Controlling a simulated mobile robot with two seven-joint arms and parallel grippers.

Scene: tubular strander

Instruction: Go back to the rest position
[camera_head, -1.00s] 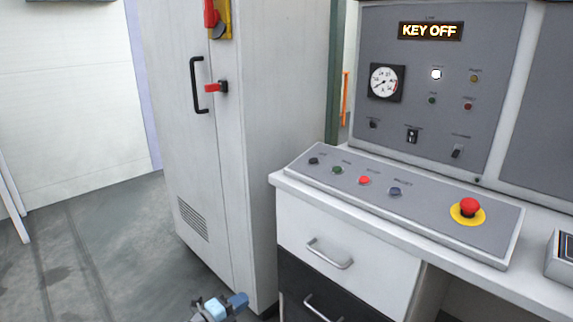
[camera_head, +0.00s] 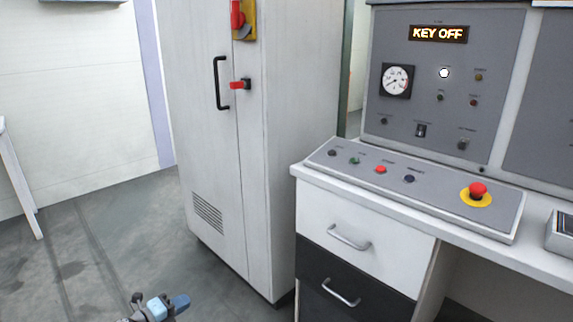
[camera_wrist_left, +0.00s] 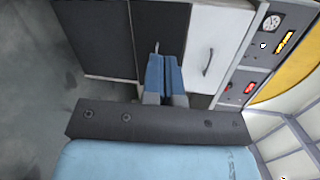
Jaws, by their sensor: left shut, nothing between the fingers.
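My left gripper (camera_head: 168,306) shows at the bottom edge of the head view, low over the floor and in front of the white cabinet. In the left wrist view its two blue fingers (camera_wrist_left: 164,74) lie side by side, shut, with nothing between them. They point toward the drawers of the desk, apart from them as far as I can tell. My right gripper is in neither view.
The white cabinet (camera_head: 290,150) with a black handle stands left of the desk. The desk has a white drawer (camera_head: 325,218), a dark drawer (camera_head: 318,275), a button console (camera_head: 440,198) and a panel reading KEY OFF (camera_head: 438,34). The floor (camera_head: 110,250) at left is clear.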

